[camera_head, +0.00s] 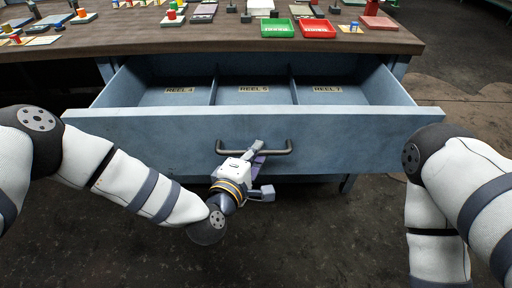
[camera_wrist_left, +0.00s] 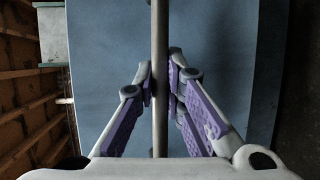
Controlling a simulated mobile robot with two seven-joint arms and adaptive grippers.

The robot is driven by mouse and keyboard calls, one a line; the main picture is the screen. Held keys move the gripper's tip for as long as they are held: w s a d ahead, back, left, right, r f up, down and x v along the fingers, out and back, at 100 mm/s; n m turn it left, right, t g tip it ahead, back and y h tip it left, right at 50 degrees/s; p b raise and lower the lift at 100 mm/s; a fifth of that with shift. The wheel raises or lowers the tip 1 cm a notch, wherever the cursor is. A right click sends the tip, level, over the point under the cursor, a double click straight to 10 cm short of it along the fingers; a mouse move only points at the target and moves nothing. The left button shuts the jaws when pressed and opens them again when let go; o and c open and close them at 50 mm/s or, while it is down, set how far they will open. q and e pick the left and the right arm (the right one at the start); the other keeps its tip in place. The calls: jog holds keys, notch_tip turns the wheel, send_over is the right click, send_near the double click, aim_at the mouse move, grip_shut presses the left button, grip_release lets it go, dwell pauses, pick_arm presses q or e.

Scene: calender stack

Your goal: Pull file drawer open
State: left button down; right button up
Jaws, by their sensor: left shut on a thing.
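The file drawer (camera_head: 140,127) is a wide blue-grey drawer, pulled well out from under the wooden bench in the head view. Its three compartments look empty and carry labels Reel 4, Reel 6 and Reel 7. A dark bar handle (camera_head: 275,151) runs across the middle of its front. My left gripper (camera_head: 257,151) is at the handle. In the left wrist view its purple-padded fingers (camera_wrist_left: 160,88) are closed on the handle bar (camera_wrist_left: 159,50) from both sides. My right arm is at the right of the head view, its gripper out of view.
The wooden bench top (camera_head: 215,34) holds a green tray (camera_head: 278,29), a red tray (camera_head: 318,29) and several small coloured parts. The dark floor (camera_head: 310,235) in front of the drawer is clear.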

pick_arm(q)
jog(key=shift+s, duration=0.1)
dwell(0.3)
jog(key=c, duration=1.6)
grip_release()
jog(key=shift+c, duration=0.2)
jog(key=shift+s, duration=0.1)
jog(key=v, duration=1.2)
